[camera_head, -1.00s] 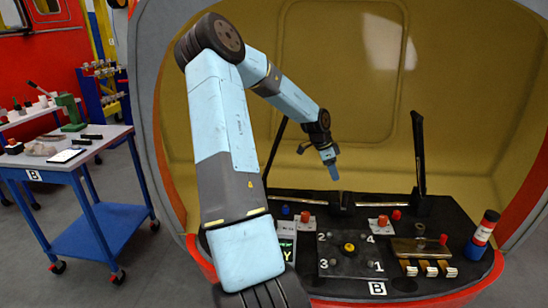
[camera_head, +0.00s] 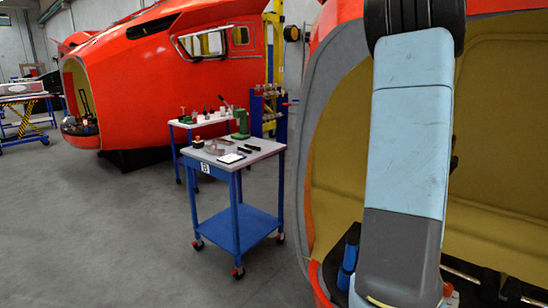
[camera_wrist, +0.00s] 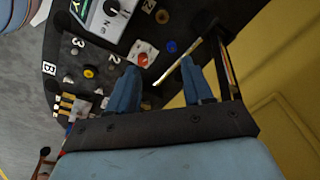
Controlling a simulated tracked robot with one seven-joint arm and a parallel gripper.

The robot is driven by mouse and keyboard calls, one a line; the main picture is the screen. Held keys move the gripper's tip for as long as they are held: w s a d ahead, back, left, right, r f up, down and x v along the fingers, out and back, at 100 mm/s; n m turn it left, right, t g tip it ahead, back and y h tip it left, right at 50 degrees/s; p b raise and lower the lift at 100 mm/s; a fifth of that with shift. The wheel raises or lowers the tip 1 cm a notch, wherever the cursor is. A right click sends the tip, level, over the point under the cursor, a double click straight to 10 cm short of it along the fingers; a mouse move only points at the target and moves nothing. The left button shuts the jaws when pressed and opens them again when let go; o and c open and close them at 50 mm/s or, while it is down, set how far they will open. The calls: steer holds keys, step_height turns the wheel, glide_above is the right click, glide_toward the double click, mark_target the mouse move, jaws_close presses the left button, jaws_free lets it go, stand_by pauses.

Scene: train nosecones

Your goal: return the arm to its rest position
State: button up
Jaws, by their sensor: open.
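My gripper (camera_wrist: 160,66) shows in the wrist view with its two blue fingers apart and nothing between them. Beyond the fingers is the black console (camera_wrist: 112,62), with a grey dial unit (camera_wrist: 108,20), a red button on a white block (camera_wrist: 143,58), a yellow button (camera_wrist: 89,73) and a blue button (camera_wrist: 170,46). In the head view my light-blue and grey arm stands upright in front of the open nosecone at right. It hides much of the console, and my gripper is out of sight there.
The orange nosecone's grey rim (camera_head: 331,120) is close beside my arm. A blue wheeled cart (camera_head: 237,205) marked B, with small parts on top, stands left of it. Another orange nosecone (camera_head: 150,75) is farther back. Grey floor (camera_head: 110,235) at left is clear.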

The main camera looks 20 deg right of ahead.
steer(key=w+a+r+n+t, duration=0.1)
steer(key=a+r+n, duration=0.25)
steer(key=a, duration=0.45)
steer(key=a+r+n+t+y, duration=0.1)
steer(key=a+r+n, duration=0.25)
steer(key=a, duration=0.35)
steer(key=w+a+r+n+t, duration=0.1)
steer(key=a+r+n, duration=0.2)
steer(key=a+r, duration=0.35)
steer(key=s+a+r+n+t, duration=0.1)
steer(key=s+a+n, duration=0.4)
steer(key=a, duration=0.4)
steer(key=s+a+r+n, duration=0.2)
steer(key=s+a+n, duration=0.3)
steer(key=a, duration=0.5)
steer(key=shift+s+a+t, duration=0.15)
steer(key=shift+s+t, duration=0.25)
steer(key=shift+s, duration=0.5)
steer(key=shift+r, duration=0.1)
steer(key=shift+c, duration=0.8)
